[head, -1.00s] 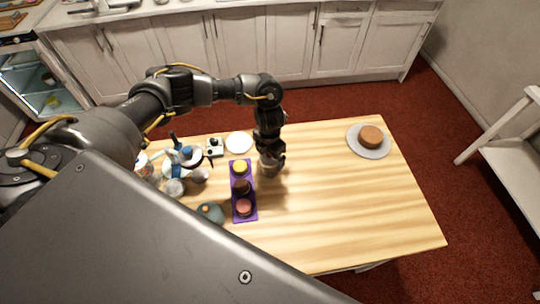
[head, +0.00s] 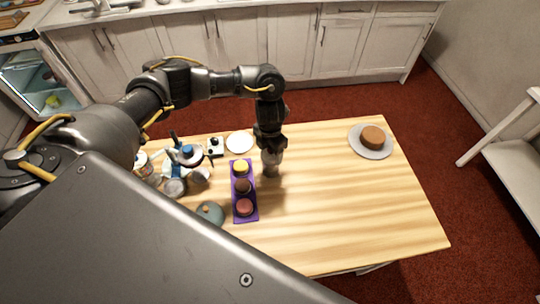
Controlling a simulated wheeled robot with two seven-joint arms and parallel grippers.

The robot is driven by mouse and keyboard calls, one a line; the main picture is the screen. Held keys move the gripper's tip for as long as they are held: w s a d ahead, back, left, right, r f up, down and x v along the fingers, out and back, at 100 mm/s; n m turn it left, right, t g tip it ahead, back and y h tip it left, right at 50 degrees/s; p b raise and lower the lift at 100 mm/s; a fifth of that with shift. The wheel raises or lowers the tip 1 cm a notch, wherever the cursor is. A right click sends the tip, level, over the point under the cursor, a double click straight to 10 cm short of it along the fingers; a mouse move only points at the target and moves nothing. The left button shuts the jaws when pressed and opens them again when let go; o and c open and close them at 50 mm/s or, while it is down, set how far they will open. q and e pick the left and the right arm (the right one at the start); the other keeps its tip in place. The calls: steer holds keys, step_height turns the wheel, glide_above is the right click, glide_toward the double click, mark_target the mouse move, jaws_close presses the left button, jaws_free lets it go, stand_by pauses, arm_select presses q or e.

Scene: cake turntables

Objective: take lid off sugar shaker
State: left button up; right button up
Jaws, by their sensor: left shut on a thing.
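The sugar shaker (head: 271,164), a small greyish see-through jar, is upright at the middle of the wooden table, right of the purple tray. My left gripper (head: 270,149) points down right above it and is shut at its top, where the lid is. The fingers hide most of the lid. The picture is too small to tell whether there is a gap between lid and jar. My right gripper is not in view.
The purple tray (head: 252,214) with three small round cakes is close on the left. A white plate (head: 239,142), a teal domed thing (head: 210,212) and clutter lie farther left. A cake (head: 373,136) on a grey plate (head: 369,153) is at the right. The table's front right is clear.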

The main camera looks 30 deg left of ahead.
arm_select(q)
steer(key=s+d+r+b, duration=0.3)
steer(key=d+r+b, duration=0.1)
steer(key=d+r, duration=0.85)
steer(key=s+a+f+m+b, duration=0.1)
steer(key=s+a+m, duration=0.3)
steer(key=m, duration=1.2)
steer(key=s+a+m+b, duration=0.4)
steer(key=a+m, duration=0.1)
steer(key=m, duration=1.1)
steer(key=shift+s+a+f, duration=0.35)
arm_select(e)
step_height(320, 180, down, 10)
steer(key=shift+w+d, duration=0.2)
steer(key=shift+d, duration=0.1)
